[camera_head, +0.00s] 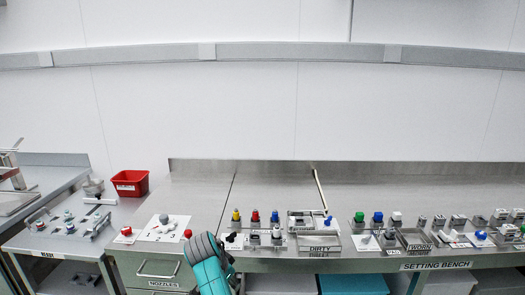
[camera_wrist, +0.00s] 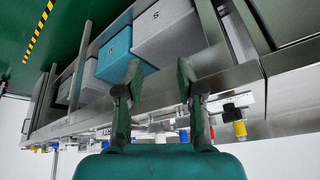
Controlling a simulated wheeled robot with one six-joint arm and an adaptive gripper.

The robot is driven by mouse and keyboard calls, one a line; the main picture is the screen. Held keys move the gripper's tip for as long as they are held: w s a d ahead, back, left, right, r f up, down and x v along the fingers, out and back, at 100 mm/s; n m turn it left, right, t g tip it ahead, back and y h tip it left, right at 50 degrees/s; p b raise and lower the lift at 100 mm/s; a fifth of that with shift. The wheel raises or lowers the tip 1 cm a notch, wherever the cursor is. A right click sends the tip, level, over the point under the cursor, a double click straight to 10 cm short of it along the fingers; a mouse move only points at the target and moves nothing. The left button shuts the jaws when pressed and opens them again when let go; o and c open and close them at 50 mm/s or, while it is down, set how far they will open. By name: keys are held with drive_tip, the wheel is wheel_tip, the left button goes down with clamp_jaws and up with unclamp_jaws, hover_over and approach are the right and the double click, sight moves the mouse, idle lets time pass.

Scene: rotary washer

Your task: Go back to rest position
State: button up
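My gripper (camera_wrist: 160,75) shows in the wrist view with its two dark fingers spread apart and nothing between them. The wrist view is turned over, with the steel bench edge behind the fingers and the bins under the bench beyond them. In the head view, my teal and grey arm (camera_head: 208,264) rises at the bottom, in front of the bench's front edge. The fingers cannot be made out there.
The steel bench carries several colour-capped parts, a dirty tray (camera_head: 320,244) and a worn tray (camera_head: 416,240). A red bin (camera_head: 130,183) stands at the left. The blue bin (camera_head: 353,284) is below the bench. The bench's rear surface is clear.

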drive_tip(key=s+d+f+n+t, duration=0.1)
drive_tip(key=s+d+f, duration=0.25)
drive_tip(key=f, duration=0.35)
drive_tip(key=s+d+f+n+y, duration=0.1)
drive_tip(key=s+d+f, duration=0.25)
drive_tip(key=f, duration=0.25)
drive_tip(key=s+d+f+n+t, duration=0.1)
drive_tip(key=s+d+f, duration=0.25)
drive_tip(key=f, duration=0.35)
drive_tip(key=s+d+f+n+t+y, duration=0.1)
drive_tip(key=s+d+f, duration=0.2)
drive_tip(key=s+d, duration=0.35)
drive_tip(key=s+d+f+n+t+y, duration=0.1)
drive_tip(key=s+d+f, duration=0.15)
drive_tip(key=s, duration=0.75)
drive_tip(key=s+d+r+n+t, duration=0.1)
drive_tip(key=s+d+r+t, duration=0.2)
drive_tip(key=s, duration=0.6)
drive_tip(key=s+d+r+n, duration=0.1)
drive_tip(key=s+d+r, duration=0.25)
drive_tip(key=s, duration=0.55)
drive_tip(key=s+d+r+t, duration=0.1)
drive_tip(key=s+r, duration=0.6)
drive_tip(key=r, duration=0.3)
drive_tip(key=s+d+r+t, duration=0.1)
drive_tip(key=s+r+t, duration=0.1)
drive_tip(key=s+r, duration=0.5)
wheel_tip(320, 180, up, 4)
drive_tip(key=shift+d+f+n+h, duration=0.25)
drive_tip(key=shift+n+h, duration=0.05)
